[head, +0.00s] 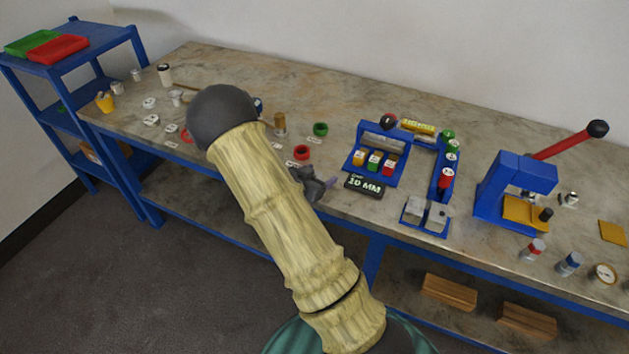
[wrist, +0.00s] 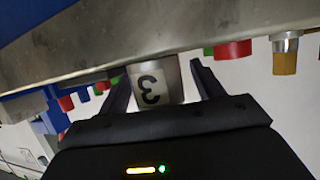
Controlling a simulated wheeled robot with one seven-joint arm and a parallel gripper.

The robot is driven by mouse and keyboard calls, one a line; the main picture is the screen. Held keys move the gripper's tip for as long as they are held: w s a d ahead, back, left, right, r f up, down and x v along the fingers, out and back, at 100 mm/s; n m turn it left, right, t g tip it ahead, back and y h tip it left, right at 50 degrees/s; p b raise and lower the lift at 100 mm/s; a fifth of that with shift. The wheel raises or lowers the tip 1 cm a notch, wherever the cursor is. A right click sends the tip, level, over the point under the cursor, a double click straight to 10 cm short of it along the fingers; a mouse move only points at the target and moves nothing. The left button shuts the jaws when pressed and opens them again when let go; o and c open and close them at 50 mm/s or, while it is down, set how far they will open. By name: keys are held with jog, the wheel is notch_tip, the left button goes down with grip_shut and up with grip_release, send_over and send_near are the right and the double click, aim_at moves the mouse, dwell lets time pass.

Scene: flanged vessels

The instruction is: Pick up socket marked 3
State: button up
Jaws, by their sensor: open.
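The socket marked 3 (wrist: 153,82) is a grey metal cylinder with a black 3 on its side, seen upside down in the wrist view. My gripper (wrist: 160,70) is open, with one dark finger on each side of the socket. A gap shows beside the right finger; I cannot tell whether the left finger touches it. The socket's far end meets the bench top (wrist: 110,38). In the head view my gripper (head: 312,186) is partly visible at the bench's front edge, beside my arm. I cannot make out the socket there, and my arm covers part of that area.
A red ring (head: 302,152), a green ring (head: 320,129) and a brass-coloured cylinder (head: 280,124) stand near my arm. A blue fixture with coloured blocks (head: 374,163) and a size display (head: 364,185) are right of my gripper. A blue press (head: 515,187) stands further right.

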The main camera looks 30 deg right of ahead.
aim_at(318, 172)
jog(key=shift+c, duration=0.2)
jog(key=c, duration=1.2)
notch_tip(318, 172, up, 10)
jog(key=shift+p, duration=0.6)
